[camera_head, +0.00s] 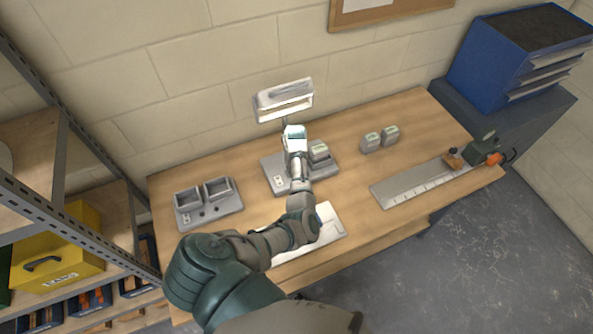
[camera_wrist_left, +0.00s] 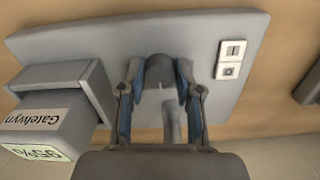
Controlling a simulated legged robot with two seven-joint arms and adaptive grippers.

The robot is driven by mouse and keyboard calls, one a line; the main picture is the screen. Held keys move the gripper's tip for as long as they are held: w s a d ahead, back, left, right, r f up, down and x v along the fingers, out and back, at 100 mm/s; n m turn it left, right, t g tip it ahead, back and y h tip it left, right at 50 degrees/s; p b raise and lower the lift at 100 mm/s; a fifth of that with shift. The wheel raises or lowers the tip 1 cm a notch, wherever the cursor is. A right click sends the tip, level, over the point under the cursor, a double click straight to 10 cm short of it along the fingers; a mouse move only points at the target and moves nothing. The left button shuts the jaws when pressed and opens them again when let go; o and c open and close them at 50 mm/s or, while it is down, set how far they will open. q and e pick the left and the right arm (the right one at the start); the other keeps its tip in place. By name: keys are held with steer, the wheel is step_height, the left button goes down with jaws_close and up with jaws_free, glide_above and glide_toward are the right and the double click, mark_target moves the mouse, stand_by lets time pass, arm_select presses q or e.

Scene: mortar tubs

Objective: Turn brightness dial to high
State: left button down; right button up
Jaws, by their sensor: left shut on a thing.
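The brightness dial, a dark grey round knob (camera_wrist_left: 160,68), stands on a grey base plate (camera_wrist_left: 70,44) in the left wrist view. My left gripper (camera_wrist_left: 160,92) has its blue-padded fingers on both sides of the dial and is shut on it. The dial's setting cannot be read. A white I/O rocker switch (camera_wrist_left: 231,60) is to the right of the dial. In the head view, my left arm reaches over the lamp's base (camera_head: 273,181) and hides the dial. The white lamp head (camera_head: 285,100) is behind my gripper. My right gripper is not in view.
A battery block labelled Gatelwyn, 95% (camera_wrist_left: 62,112) sits close left of the gripper. On the bench (camera_head: 415,128) are two small batteries (camera_head: 371,142), a twin-slot grey unit (camera_head: 207,203), a ruled metal plate (camera_head: 418,185) and a white sheet (camera_head: 329,225). A shelf rack (camera_head: 75,140) stands left.

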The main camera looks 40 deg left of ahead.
arm_select(q)
steer(key=shift+w+a+r+m, duration=0.1)
steer(key=shift+w+r+m, duration=0.05)
steer(key=shift+m, duration=0.85)
steer(key=shift+w+a+r+m, duration=0.1)
steer(key=shift+m, duration=0.9)
steer(key=shift+d+f, duration=0.1)
stand_by(0.9)
steer(key=c, duration=1.1)
jaws_free()
steer(key=o, duration=0.3)
steer(key=shift+f, duration=0.1)
steer(key=shift+o, duration=0.2)
steer(key=shift+f, duration=0.1)
step_height(320, 180, up, 7)
steer(key=shift+r, duration=0.2)
steer(key=shift+w, duration=0.1)
